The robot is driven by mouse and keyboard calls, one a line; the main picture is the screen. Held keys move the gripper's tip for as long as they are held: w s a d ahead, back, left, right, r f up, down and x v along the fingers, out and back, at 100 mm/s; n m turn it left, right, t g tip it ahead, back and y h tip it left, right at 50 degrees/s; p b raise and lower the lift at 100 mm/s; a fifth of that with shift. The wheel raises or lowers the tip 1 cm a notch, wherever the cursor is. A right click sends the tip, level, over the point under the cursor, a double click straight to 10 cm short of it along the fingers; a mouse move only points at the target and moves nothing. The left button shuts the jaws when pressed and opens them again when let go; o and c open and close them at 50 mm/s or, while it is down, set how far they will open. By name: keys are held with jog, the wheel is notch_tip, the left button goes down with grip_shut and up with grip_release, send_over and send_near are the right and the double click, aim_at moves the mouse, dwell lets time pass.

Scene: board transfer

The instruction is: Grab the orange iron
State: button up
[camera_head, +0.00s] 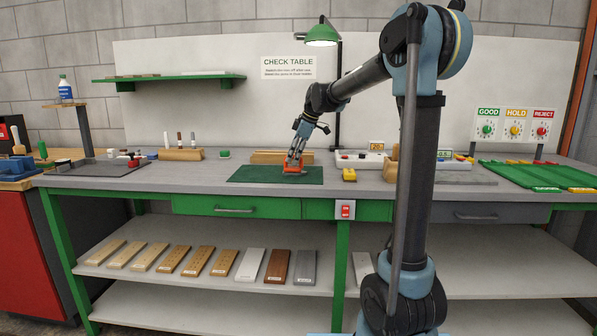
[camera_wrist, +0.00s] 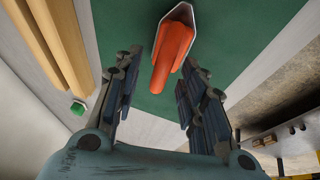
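The orange iron (camera_head: 294,170) sits on the dark green mat (camera_head: 255,174) in the middle of the bench. In the wrist view the orange iron (camera_wrist: 173,55) shows its handle and a pale-edged sole plate over the green mat. My gripper (camera_head: 296,156) is right at the iron, pointing down at it. In the wrist view my gripper (camera_wrist: 161,62) is open, with one finger on each side of the handle's near end. In the head view the fingers partly hide the iron.
A wooden holder with upright tools (camera_head: 181,154) stands to the left. A green lamp (camera_head: 321,35) hangs above. The front of the mat is clear.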

grip_shut()
dwell(0.3)
